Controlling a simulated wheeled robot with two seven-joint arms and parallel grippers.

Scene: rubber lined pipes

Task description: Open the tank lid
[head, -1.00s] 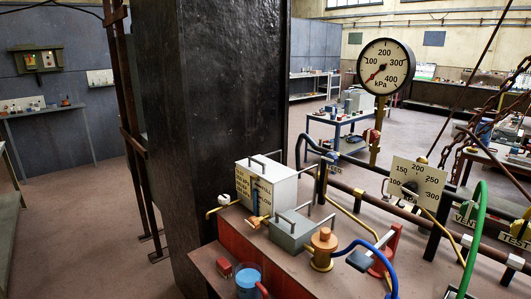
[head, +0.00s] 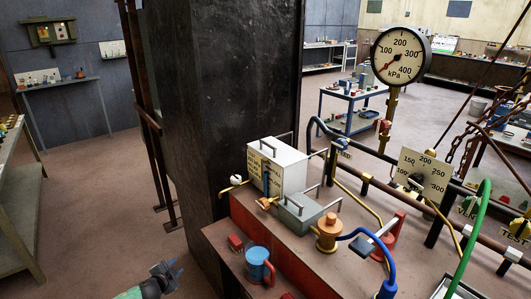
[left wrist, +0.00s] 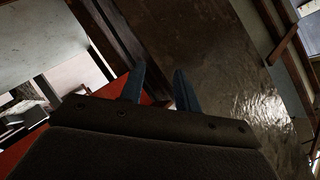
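A white box-shaped tank (head: 290,172) with a printed yellow label and a handle on its top stands on the red bench, against the dark pillar. Its top looks closed. A lower grey box (head: 297,222) with bar handles sits just in front of it; I cannot tell which top is the lid the task names. My left gripper (head: 172,272) is at the bottom of the head view, left of the bench and well short of both boxes. Its blue fingers are apart and empty, as the left wrist view (left wrist: 158,88) also shows. My right gripper is out of view.
A blue mug (head: 257,262) and a small red block (head: 235,243) stand on the lower bench step. A brass fitting (head: 328,232), a blue hose (head: 375,245) and a red-handled valve crowd the right. The dark pillar (head: 225,100) rises behind. The floor at left is clear.

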